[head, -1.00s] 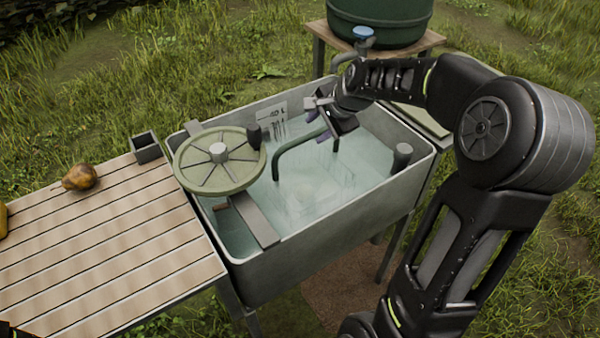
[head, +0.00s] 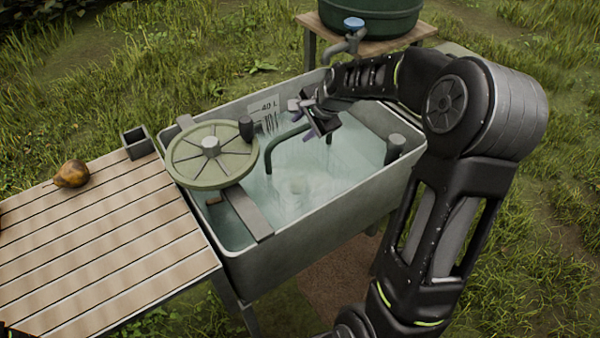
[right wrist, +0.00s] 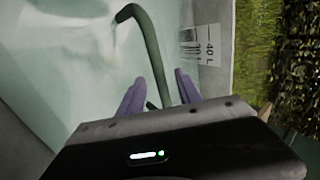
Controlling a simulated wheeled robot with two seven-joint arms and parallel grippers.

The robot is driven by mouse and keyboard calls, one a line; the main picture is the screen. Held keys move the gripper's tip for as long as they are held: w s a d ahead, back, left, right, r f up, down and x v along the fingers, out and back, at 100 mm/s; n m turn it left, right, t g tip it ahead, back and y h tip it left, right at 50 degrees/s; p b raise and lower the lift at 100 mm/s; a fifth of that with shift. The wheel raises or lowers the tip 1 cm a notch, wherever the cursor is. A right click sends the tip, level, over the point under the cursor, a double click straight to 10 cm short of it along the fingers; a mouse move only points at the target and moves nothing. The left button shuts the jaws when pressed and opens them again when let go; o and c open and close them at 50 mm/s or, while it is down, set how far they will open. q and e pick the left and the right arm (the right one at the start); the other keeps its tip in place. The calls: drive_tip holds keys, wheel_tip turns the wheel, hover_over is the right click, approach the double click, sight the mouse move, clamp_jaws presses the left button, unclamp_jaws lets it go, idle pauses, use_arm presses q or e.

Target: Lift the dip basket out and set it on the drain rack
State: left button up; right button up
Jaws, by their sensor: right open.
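The dip basket's dark green arched handle (head: 281,146) rises out of the water in the grey tank. The basket body under the water is too faint to make out. My right gripper (head: 307,122) is open at the upper right part of the handle. In the right wrist view, the handle (right wrist: 152,62) runs down between the two purple fingers of the gripper (right wrist: 160,93); I cannot tell whether they touch it. The slatted wooden top (head: 105,240), which looks like the drain rack, adjoins the tank's left side. My left gripper is out of view.
A green spoked wheel (head: 190,163) covers the tank's left end. The tank rim (head: 330,208) surrounds the water. A brown-yellow pear (head: 71,174) and a small grey box (head: 138,142) sit on the slats. A green barrel (head: 372,16) with a tap stands behind. The front slats are clear.

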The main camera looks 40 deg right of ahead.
sight(300, 129)
drive_tip(key=x, duration=0.3)
drive_tip(key=shift+w+f, duration=0.1)
drive_tip(key=shift+f, duration=0.1)
drive_tip(key=shift+c, duration=0.5)
clamp_jaws()
idle(1.0)
drive_tip(key=shift+r, duration=0.15)
